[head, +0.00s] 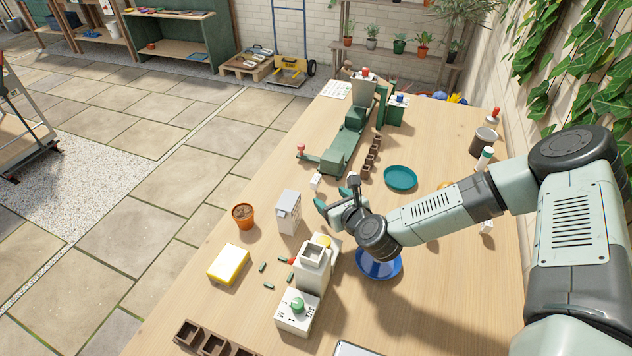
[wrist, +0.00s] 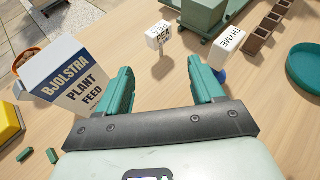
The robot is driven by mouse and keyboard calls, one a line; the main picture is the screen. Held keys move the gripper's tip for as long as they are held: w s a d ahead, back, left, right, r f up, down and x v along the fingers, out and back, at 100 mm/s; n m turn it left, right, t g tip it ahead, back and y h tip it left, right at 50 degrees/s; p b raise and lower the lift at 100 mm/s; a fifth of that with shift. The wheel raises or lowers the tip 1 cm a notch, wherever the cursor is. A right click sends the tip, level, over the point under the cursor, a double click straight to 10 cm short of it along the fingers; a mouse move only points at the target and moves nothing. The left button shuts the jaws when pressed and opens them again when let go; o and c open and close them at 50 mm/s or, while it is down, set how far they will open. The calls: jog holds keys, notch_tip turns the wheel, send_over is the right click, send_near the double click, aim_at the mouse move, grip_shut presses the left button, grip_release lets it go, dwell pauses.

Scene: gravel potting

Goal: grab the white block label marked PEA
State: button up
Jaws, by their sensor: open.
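The white block label marked PEA (wrist: 159,36) stands on the wooden table in the wrist view, ahead of my gripper and between the lines of its fingers. A thin stem or shadow shows below it. A small white block (head: 316,182) in the head view, just beyond my gripper, appears to be the same label. My gripper (wrist: 161,84) is open with its teal fingers spread and nothing between them. In the head view my gripper (head: 333,198) is low over the table, apart from the label.
A white block marked THYME (wrist: 228,40) is close by my right finger. A Bjolstra plant feed box (wrist: 68,82) stands left of my left finger. A green machine (head: 345,142) lies beyond the label. A teal saucer (head: 400,178) and blue bowl (head: 379,265) are on the table.

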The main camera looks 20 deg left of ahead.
aim_at(316, 186)
jog(key=shift+a+f+m, duration=0.15)
jog(key=shift+f+m, duration=0.05)
jog(key=shift+m, duration=0.3)
jog(key=shift+w+a+f, duration=0.15)
jog(key=shift+w+a, duration=0.05)
jog(key=x, duration=1)
jog(key=shift+w, duration=0.1)
jog(key=c, duration=1)
